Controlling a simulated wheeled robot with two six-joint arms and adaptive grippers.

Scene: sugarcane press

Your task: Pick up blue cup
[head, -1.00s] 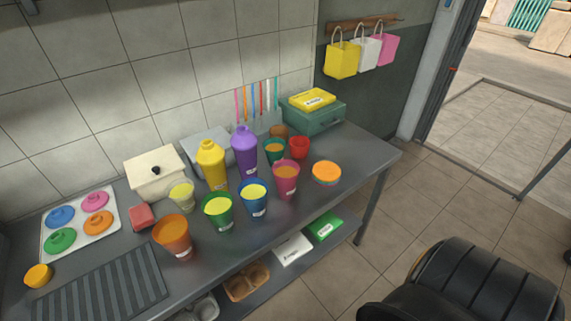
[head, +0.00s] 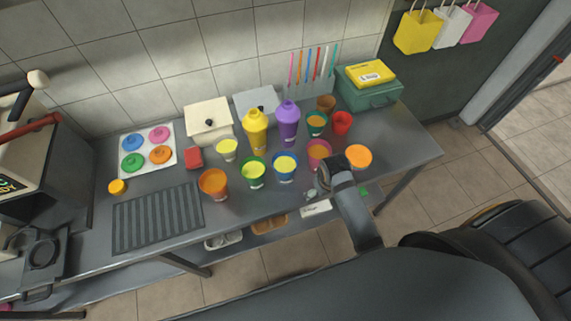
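The blue cup (head: 285,167) stands upright on the grey steel counter (head: 412,162) in the head view. It holds something yellow-green. It is between the green cup (head: 253,172) on its left and the pink cup (head: 318,152) on its right. My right gripper (head: 315,190) shows small and grey near the counter's front edge, to the right of the blue cup and in front of the pink cup. It looks apart from the blue cup. Whether its fingers are open or shut cannot be made out. My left gripper is not in view.
An orange cup (head: 213,184) stands further left. Yellow (head: 256,131) and purple (head: 288,124) shakers stand behind the blue cup. An orange-topped container (head: 358,157) is right of my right wrist. A ridged mat (head: 157,218) lies at the front left.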

